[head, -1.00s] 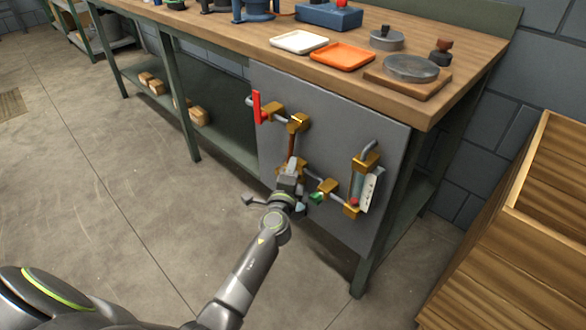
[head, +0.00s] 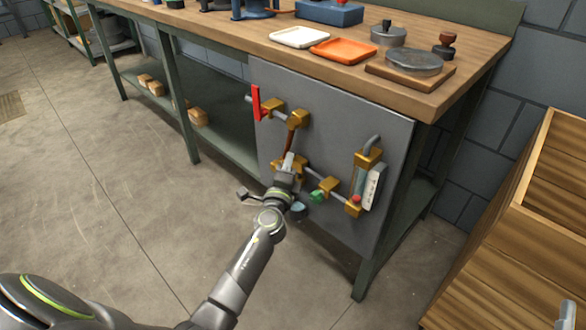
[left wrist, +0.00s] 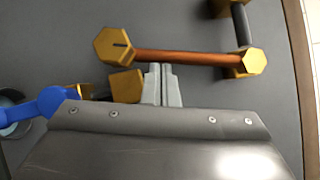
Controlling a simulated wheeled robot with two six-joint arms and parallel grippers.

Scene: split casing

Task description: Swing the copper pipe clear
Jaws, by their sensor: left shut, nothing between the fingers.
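The copper pipe (left wrist: 185,56) runs between two brass hex fittings (left wrist: 115,45) in the left wrist view. In the head view the pipe (head: 291,138) slopes down from a brass fitting (head: 299,119) on the grey panel, its lower end partly hidden by my gripper. My left gripper (head: 288,160) is shut and empty near that lower end. In the left wrist view its fingertips (left wrist: 160,73) sit right beside the pipe; I cannot tell whether they touch it.
The grey panel (head: 335,120) also carries a red lever (head: 256,103), a green knob (head: 317,196) and a gauge-like fitting (head: 372,186). A blue part (left wrist: 45,105) is left of the gripper in the left wrist view. A wooden crate (head: 510,240) stands at right. The floor at left is clear.

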